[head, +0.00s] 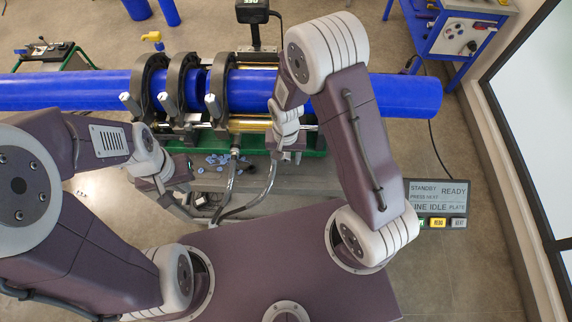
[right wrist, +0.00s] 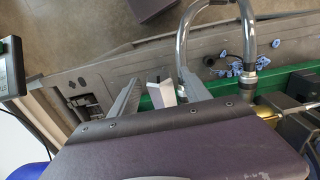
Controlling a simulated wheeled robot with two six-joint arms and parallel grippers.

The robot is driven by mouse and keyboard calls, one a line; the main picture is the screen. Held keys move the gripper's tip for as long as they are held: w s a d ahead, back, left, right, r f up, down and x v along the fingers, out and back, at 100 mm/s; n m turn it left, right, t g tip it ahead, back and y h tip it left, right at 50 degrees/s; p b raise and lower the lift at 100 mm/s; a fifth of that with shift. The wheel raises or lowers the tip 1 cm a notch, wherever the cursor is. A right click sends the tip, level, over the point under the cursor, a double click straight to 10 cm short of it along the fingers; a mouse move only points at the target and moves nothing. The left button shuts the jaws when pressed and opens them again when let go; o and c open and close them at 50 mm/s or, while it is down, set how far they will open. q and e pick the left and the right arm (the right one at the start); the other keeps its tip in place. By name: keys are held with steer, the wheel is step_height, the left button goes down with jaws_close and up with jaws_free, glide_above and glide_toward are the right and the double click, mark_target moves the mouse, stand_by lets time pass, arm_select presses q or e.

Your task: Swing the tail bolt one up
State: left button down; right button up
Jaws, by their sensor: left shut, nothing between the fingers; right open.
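A pale, square-ended bolt handle (right wrist: 162,94) shows between the fingers of my right gripper (right wrist: 157,80) in the right wrist view. The fingers are open, one on each side of it; I cannot tell whether they touch it. In the head view my right gripper (head: 289,156) is at the front of the machine, mostly hidden by its own wrist. Three clamps (head: 183,85) around the blue pipe (head: 70,91) show pale bolt ends (head: 211,99) at their front. My right arm hides the clamp area beyond them. My left gripper (head: 184,196) is shut and empty, low in front of the machine.
Hydraulic hoses (head: 232,178) loop up in front of the green machine bed (head: 315,146), close to both grippers. Blue shavings (right wrist: 236,65) lie beside the bed. A panel reading STANDBY and READY (head: 438,200) stands at the right. A blue bench (head: 460,35) is at the back right.

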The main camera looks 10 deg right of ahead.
steer(key=shift+s+a+r, duration=0.1)
steer(key=shift+s+r, duration=0.05)
steer(key=shift+s, duration=0.25)
steer(key=shift+w, duration=0.2)
steer(key=c, duration=0.7)
steer(key=shift+w, duration=0.1)
steer(key=shift+c, duration=0.9)
arm_select(q)
steer(key=shift+s+a+r, duration=0.1)
steer(key=shift+s, duration=0.1)
